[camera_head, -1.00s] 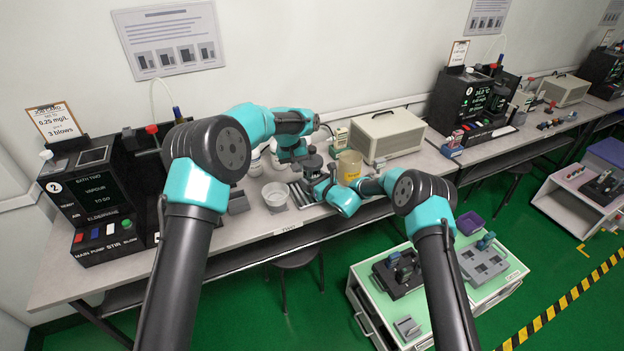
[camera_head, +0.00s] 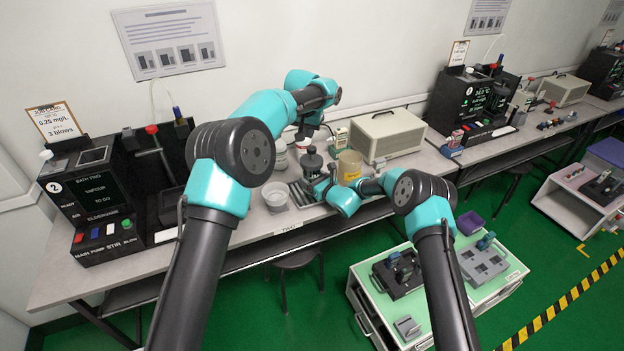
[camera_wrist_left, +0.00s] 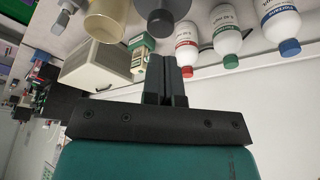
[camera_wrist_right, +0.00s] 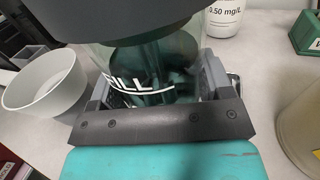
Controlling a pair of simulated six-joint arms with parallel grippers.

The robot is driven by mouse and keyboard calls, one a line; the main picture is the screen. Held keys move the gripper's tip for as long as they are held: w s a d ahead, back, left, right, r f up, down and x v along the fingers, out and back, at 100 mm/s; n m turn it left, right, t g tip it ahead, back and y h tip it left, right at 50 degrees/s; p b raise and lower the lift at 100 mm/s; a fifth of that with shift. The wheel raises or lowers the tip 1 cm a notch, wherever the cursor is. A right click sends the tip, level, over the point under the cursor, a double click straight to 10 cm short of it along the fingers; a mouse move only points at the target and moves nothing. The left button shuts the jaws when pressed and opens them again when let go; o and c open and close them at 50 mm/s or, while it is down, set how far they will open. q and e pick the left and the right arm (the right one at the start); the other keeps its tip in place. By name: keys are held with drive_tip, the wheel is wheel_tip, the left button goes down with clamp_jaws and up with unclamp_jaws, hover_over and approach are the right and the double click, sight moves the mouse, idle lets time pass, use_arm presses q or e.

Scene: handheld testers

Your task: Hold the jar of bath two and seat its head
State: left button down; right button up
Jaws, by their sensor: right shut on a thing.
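The jar (camera_wrist_right: 150,72), clear with a white FILL mark, stands between the fingers of my right gripper (camera_wrist_right: 155,88), which is shut on it. The dark grey jar head (camera_wrist_right: 115,18) is at the top of the jar, with dark parts reaching down inside. In the head view the head (camera_head: 312,161) sits above my right gripper (camera_head: 318,184). I cannot tell whether it is fully seated. My left gripper (camera_head: 303,134) is just behind the head, apart from it. In the left wrist view its fingers (camera_wrist_left: 166,65) are close together with nothing seen between them.
A white bowl (camera_head: 276,194) stands left of the jar. A yellowish beaker (camera_head: 349,166) is close on the right, with a beige box (camera_head: 388,135) behind. Capped bottles (camera_wrist_left: 225,35) stand near the left gripper. The bath two machine (camera_head: 92,195) is at the left.

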sight(312, 147)
use_arm(q)
drive_tip(key=shift+x, duration=2.75)
drive_tip(key=shift+r, duration=1.7)
drive_tip(key=shift+r, duration=0.1)
drive_tip(key=v, duration=1.1)
drive_tip(key=shift+s+r, duration=0.2)
drive_tip(key=shift+r, duration=0.15)
